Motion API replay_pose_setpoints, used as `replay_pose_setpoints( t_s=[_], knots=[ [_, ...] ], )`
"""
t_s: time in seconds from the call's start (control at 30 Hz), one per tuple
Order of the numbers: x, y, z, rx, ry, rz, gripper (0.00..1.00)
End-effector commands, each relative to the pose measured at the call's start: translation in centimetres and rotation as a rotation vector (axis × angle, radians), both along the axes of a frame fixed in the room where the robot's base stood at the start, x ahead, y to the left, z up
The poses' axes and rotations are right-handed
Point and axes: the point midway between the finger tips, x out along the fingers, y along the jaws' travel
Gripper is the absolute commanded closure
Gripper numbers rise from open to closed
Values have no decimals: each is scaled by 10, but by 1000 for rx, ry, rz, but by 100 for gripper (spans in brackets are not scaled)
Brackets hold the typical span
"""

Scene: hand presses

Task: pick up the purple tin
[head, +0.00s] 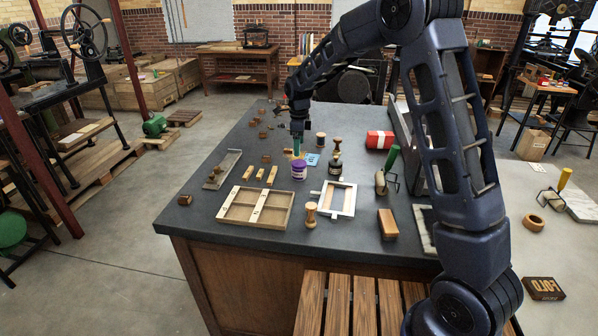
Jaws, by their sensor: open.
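The purple tin (299,173) stands upright on the dark-topped workbench, with a pale label band around it. My gripper (297,150) points down just above and behind the tin in the picture. The jaws are small and dark with a teal-green part at the tip. My gripper is open and nothing shows held in it. Whether the fingertips touch the tin's top or hang apart from it cannot be told from this view.
A dark jar (335,166) and a wooden-handled stamp (311,214) stand near the tin. A wooden tray (229,219), a white frame (348,204), a blue card (312,159) and yellow blocks (272,174) lie around it. A red package (380,140) lies to the right.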

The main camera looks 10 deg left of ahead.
Motion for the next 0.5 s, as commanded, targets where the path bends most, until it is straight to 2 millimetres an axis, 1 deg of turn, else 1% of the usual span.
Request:
replay_pose_setpoints(
  t_s=[0.1,0.27,0.5],
  knots=[
    [0,7,-7,-3,3,-19,21],
    [0,7,-20,-5,5,-22,21],
    [0,7,-53,-4,5,-20,21]
  ],
)
